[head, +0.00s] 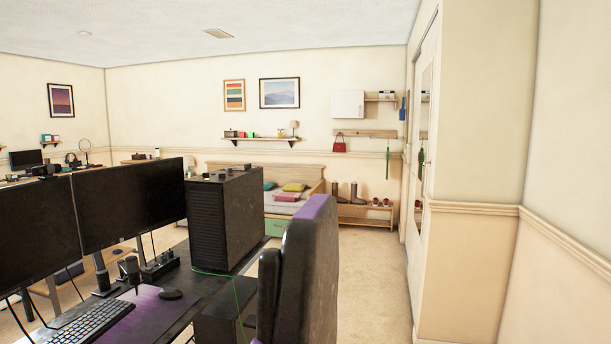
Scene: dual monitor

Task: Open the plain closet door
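The closet front (410,185) is set into the right wall and seen at a steep slant. A narrow white panel, which looks like the plain door, is at its far side. A mirror-like panel (426,130) is at its near side and seems to reflect the shelf and a green hanging item. The angle is too steep to make out a handle or whether the plain door is fully shut. Neither of my grippers is in view.
A desk with two monitors (130,213), a black computer tower (227,222) and a purple-black chair (308,275) fills the left and middle foreground. Carpet (372,275) is clear between the chair and closet. A wall corner (480,250) juts out at right. A shoe bench (366,214) stands beyond.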

